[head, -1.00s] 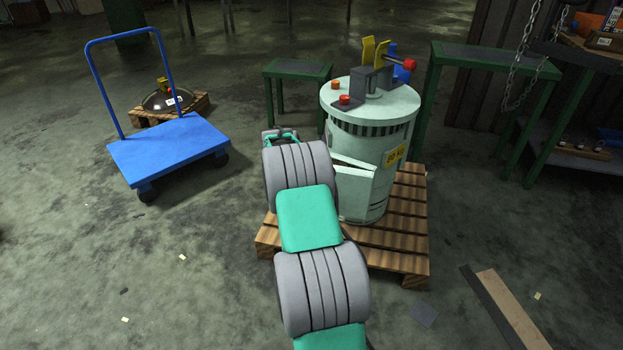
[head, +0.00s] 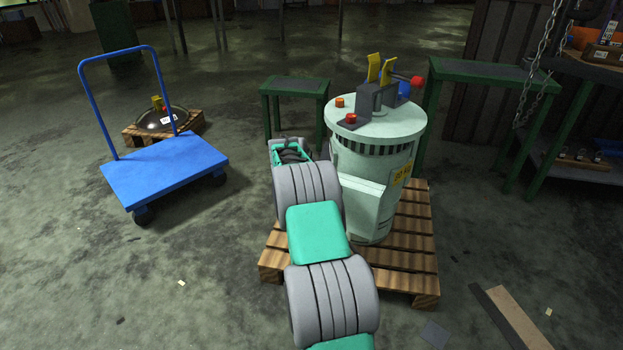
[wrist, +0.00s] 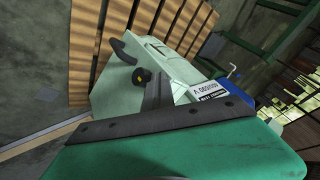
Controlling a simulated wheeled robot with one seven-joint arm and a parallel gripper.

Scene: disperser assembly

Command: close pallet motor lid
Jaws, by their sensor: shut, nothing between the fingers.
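The pallet motor (head: 397,150) is a pale green upright drum on a wooden pallet (head: 412,262). Its lid (head: 362,202) is a pale green box-shaped cover low on the front, and it looks flush or nearly flush with the drum. My arm partly hides its left side. Contact cannot be told.
A blue trolley (head: 165,168) stands at the left, with a small pallet (head: 190,128) behind it. A green-framed table (head: 293,86) stands behind the motor, and a green frame (head: 485,72) with a hanging chain (head: 537,65) at the right. Floor at front left is mostly clear.

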